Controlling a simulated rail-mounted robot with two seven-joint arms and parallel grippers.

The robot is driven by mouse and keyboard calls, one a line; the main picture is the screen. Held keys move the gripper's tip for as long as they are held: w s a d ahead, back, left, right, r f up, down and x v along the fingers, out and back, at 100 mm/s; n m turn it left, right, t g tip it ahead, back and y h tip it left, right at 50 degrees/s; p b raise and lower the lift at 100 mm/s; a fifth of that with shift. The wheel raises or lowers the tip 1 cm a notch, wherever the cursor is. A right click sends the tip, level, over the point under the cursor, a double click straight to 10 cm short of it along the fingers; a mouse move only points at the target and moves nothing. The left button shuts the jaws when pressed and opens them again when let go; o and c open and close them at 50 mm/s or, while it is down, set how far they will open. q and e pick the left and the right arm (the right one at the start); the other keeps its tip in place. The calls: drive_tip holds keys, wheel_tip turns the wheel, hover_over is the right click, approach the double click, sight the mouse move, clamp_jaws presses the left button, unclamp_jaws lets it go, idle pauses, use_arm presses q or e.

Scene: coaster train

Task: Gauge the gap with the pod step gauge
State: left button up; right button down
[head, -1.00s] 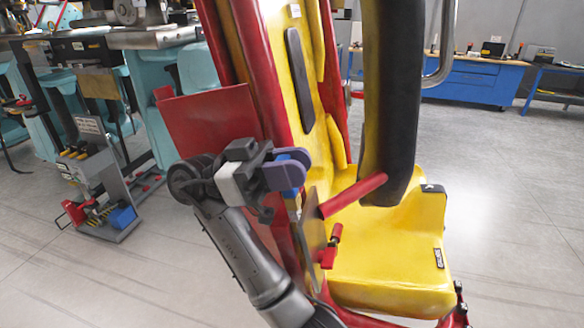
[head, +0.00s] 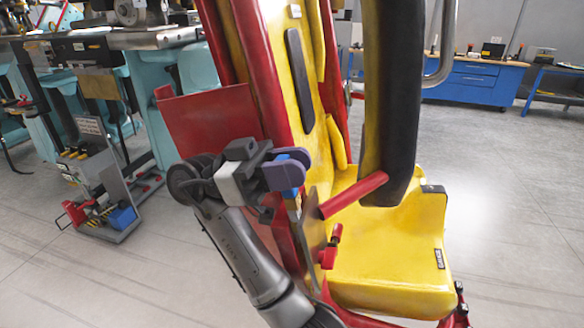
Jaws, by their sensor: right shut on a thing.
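My right gripper (head: 284,172) is shut on a small blue piece (head: 299,156), which shows above and below the purple-grey fingers. It looks like the pod step gauge, but the fingers hide most of it. The gripper is in front of the red frame post of the yellow seat pod (head: 390,250), just left of a grey plate (head: 313,225) at the pod's side. I cannot tell whether the blue piece touches the post or the plate. The gap itself is not clearly visible behind the gripper. My left gripper is not in view.
A dark padded restraint (head: 391,100) hangs over the seat, and a red bar (head: 353,196) sticks out beside it. A red panel (head: 208,125) stands behind my right arm. A grey tool stand (head: 105,185) is at left, blue benches (head: 470,82) at back right. Floor at right is clear.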

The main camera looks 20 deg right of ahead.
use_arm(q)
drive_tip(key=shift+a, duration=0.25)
use_arm(e)
drive_tip(key=shift+d, duration=0.1)
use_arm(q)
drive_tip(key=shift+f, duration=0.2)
use_arm(e)
drive_tip(key=shift+f, duration=0.15)
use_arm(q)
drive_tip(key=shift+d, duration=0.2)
use_arm(e)
drive_tip(key=shift+f, duration=0.15)
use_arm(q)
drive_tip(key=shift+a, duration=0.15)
use_arm(e)
drive_tip(key=shift+w+f, duration=0.1)
drive_tip(key=shift+w, duration=0.05)
idle(0.3)
